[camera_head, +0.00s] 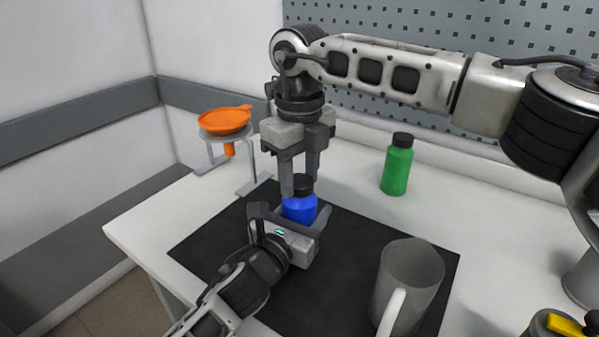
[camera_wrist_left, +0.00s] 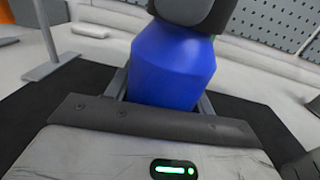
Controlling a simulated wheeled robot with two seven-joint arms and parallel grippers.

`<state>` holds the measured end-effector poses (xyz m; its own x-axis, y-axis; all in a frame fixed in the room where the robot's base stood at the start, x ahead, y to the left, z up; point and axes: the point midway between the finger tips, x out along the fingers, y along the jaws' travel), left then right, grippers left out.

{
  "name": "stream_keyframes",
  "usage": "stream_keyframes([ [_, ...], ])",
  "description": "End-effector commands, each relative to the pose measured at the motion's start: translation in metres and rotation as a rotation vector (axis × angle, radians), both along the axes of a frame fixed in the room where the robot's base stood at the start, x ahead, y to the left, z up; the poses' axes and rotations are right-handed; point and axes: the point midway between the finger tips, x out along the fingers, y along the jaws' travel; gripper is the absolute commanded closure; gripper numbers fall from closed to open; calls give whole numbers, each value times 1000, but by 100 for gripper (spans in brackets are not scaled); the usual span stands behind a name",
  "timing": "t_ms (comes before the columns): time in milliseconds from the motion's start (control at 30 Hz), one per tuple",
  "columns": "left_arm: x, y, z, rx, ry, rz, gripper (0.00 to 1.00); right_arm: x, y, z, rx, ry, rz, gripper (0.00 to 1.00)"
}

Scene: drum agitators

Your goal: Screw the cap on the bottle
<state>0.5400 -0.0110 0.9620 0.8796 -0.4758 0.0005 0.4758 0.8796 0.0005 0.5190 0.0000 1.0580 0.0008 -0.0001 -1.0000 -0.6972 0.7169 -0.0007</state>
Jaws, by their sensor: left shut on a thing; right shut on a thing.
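A blue bottle (camera_head: 299,209) stands upright on the black mat (camera_head: 215,243). It fills the middle of the left wrist view (camera_wrist_left: 172,66). My left gripper (camera_head: 305,222) is shut around the bottle's body from the near side. The black cap (camera_head: 303,182) is at the top of the bottle; the left wrist view shows its lower part (camera_wrist_left: 196,12) at the neck. My right gripper (camera_head: 300,188) points straight down from above and is shut on the cap. Its fingers partly hide the cap, and I cannot tell how far it is threaded.
A green bottle (camera_head: 397,168) with a black cap stands at the back right. A grey mug (camera_head: 408,277) stands on the mat's right side. An orange funnel (camera_head: 225,121) sits in a grey stand (camera_head: 247,146) at the left. A yellow and black object (camera_head: 563,324) is at the lower right.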

Motion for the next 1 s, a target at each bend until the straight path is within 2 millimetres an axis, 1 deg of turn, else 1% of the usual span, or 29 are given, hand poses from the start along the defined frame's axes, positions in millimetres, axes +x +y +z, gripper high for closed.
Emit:
stream_keyframes([
  [33, 0, 1, -2, 1, 4, 2, 100, 0, 0, 0, -1, 1, -125, 87],
  [300, 0, 1, -2, 1, 4, 2, 100, 0, 0, -1, 1, 0, -832, 87],
  [400, 0, 1, -2, 1, 4, 2, 100, 0, 0, -1, 1, 0, -1069, 87],
  [500, 0, 1, -2, 1, 4, 2, 100, 0, 0, -1, 2, -1, -1248, 87],
  [533, 0, 1, -2, 1, 4, 2, 100, 0, 0, -1, 2, -1, -1271, 87],
  [667, 0, 1, -2, 1, 4, 3, 100, -1, 0, -1, 1, 0, -1260, 87],
  [700, 0, 1, -2, 1, 4, 3, 100, -1, 0, -1, 1, 0, -1260, 52],
  [767, 0, 1, -2, 1, 4, 3, 100, 0, 0, -1, 2, -1, -1259, 35],
  [1000, 0, 1, -2, 2, 4, 2, 100, 0, 0, -1, 2, -1, -1258, 34],
])
